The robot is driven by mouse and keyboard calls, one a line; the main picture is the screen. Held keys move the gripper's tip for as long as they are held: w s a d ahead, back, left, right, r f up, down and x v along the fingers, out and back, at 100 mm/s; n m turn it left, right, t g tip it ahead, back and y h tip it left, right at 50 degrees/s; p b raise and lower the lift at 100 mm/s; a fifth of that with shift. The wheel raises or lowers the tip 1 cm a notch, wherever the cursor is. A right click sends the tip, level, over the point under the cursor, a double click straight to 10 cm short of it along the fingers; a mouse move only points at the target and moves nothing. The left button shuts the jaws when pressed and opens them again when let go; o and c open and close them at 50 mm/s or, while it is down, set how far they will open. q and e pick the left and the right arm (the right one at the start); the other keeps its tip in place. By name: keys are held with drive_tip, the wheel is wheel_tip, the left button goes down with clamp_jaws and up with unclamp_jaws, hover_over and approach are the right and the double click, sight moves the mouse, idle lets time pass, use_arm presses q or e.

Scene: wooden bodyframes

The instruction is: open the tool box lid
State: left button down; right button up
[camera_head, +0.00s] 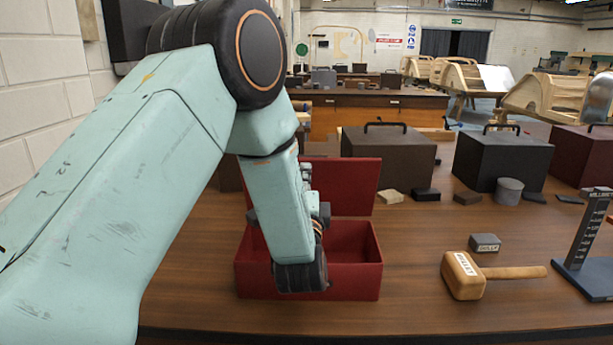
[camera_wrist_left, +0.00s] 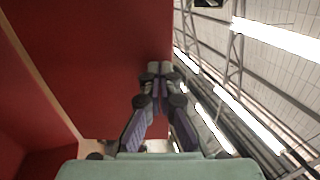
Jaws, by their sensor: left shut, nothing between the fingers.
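The red tool box (camera_head: 345,282) stands on the wooden table, and its inside shows. Its red lid (camera_head: 346,186) stands up at the back, roughly vertical. My left arm reaches down in front of the box, and its wrist covers the box's left-middle part. My left gripper is mostly hidden behind my arm in the head view. In the left wrist view the gripper (camera_wrist_left: 158,70) is shut and empty, its tips at the edge of the red lid panel (camera_wrist_left: 90,50). I cannot tell whether they touch it. My right gripper is not in view.
A wooden mallet (camera_head: 464,276) and a small grey block (camera_head: 485,242) lie right of the box. A dark stand (camera_head: 583,245) is at the far right. A brown box (camera_head: 388,160) and a black box (camera_head: 500,163) stand behind. The table between box and mallet is clear.

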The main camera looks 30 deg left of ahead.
use_arm(q)
drive_tip(key=shift+w+f, duration=0.1)
drive_tip(key=shift+w, duration=0.05)
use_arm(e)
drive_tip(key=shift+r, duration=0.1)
use_arm(q)
drive_tip(key=shift+w+a+r+g+h+p, duration=0.35)
drive_tip(key=shift+w+g+p, duration=0.25)
drive_tip(key=shift+p, duration=1.15)
drive_tip(key=shift+w+a+r+g+h+p, duration=0.25)
drive_tip(key=shift+w+a+r+g+p, duration=0.3)
drive_tip(key=shift+p, duration=1.2)
drive_tip(key=shift+d+f, duration=0.1)
drive_tip(key=shift+f, duration=0.05)
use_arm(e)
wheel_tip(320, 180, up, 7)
use_arm(q)
drive_tip(key=shift+w+f, duration=0.1)
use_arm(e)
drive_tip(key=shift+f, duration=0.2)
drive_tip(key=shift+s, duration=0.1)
